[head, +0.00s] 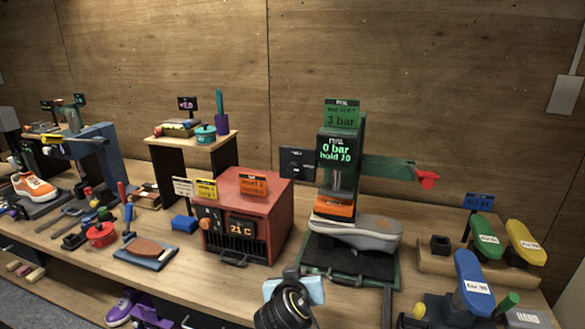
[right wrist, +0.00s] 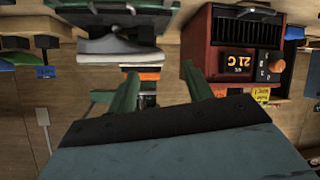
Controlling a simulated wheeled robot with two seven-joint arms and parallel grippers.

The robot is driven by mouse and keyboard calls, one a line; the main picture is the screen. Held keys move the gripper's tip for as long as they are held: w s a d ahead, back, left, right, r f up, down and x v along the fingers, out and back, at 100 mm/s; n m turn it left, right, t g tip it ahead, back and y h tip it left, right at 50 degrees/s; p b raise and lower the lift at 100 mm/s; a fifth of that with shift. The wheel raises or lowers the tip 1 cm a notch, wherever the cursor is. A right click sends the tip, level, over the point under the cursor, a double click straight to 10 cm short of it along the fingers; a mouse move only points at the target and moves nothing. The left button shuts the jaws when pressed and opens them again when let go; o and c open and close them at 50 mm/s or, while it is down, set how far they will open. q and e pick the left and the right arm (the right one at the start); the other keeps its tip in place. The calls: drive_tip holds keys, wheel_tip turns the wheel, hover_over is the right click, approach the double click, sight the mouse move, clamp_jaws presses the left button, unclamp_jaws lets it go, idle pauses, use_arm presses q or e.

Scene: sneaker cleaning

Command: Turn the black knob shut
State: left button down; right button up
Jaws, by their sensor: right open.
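I cannot pick out a black knob with certainty in either view. The green press (head: 343,118) stands at the middle right of the bench, with a display reading 0 bar and hold 10. Its side arm ends in a red handle (head: 428,180). A grey shoe (head: 365,233) lies under the press's orange block (head: 334,207). In the right wrist view, which is upside down, my right gripper (right wrist: 160,72) is open and empty. Its two green fingers stand apart, with the shoe (right wrist: 112,46) and press beyond them. My left gripper is not in view.
A red heater box (head: 265,190) with an orange knob (head: 206,223) and a 21 C display stands left of the press. An orange sneaker (head: 35,186) and tools lie on the left.

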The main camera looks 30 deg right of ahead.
sight(294, 169)
drive_tip(key=w+r+m+t+h, duration=0.1)
drive_tip(key=w+r+m+h, duration=0.15)
drive_tip(key=w+r, duration=0.4)
drive_tip(key=w+r+m+t+h, duration=0.2)
drive_tip(key=w+r+h, duration=0.1)
drive_tip(key=r, duration=0.7)
drive_tip(key=p+x, duration=0.3)
drive_tip(key=x, duration=0.9)
drive_tip(key=shift+w+d+f, duration=0.15)
drive_tip(key=shift+w, duration=0.1)
drive_tip(key=c, duration=0.9)
drive_tip(key=shift+n, duration=0.25)
drive_tip(key=shift+c, duration=0.2)
